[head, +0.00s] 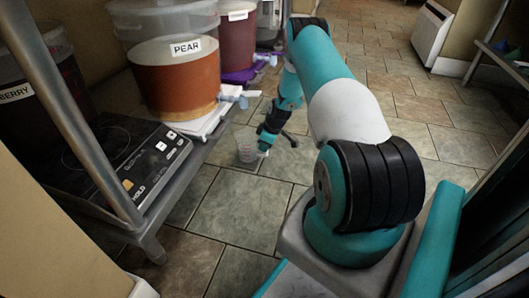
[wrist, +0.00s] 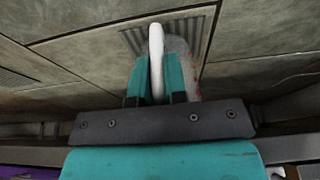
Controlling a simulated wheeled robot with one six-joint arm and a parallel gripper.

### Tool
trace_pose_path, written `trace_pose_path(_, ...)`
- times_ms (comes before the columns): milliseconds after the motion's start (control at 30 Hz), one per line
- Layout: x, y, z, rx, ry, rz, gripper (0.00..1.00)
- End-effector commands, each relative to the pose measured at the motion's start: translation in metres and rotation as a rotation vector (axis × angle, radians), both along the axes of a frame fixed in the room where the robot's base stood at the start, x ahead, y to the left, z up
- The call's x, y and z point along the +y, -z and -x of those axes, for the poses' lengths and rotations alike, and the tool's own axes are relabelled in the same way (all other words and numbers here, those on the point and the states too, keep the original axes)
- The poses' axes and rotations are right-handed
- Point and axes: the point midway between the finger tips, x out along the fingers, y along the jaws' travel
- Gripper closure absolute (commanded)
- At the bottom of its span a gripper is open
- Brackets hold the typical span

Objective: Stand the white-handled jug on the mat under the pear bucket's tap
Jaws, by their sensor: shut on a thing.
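The pear bucket (head: 175,82), labelled PEAR and holding orange liquid, stands on the low shelf at left. Its tap (head: 238,96) sticks out over the shelf edge. The clear jug (head: 247,150) with red marks is out over the floor, below and near the tap. My gripper (head: 267,141) is beside it. In the wrist view, the teal fingers of my gripper (wrist: 156,80) are shut on the jug's white handle (wrist: 157,50). The jug body (wrist: 186,62) shows behind. A ribbed grey patch (wrist: 201,22) lies beyond the jug; I cannot tell if it is the mat.
A darker red bucket (head: 238,40) on a purple base stands further back, its tap also sticking out. The metal shelf edge (head: 180,185) runs close to the jug's left. Tiled floor (head: 240,205) is clear in front.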

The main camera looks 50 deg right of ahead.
Motion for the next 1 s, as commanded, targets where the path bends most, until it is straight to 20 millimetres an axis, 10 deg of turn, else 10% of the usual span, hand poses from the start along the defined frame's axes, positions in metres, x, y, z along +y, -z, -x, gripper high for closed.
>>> trace_pose_path(367, 0.0, 0.008, 0.0, -0.001, -0.001, 0.001, 1.0)
trace_pose_path(500, 0.0, 0.007, 0.0, -0.001, -0.001, 0.001, 0.62)
trace_pose_path(1000, -0.003, -0.023, 0.006, -0.003, 0.001, 0.001, 0.62)
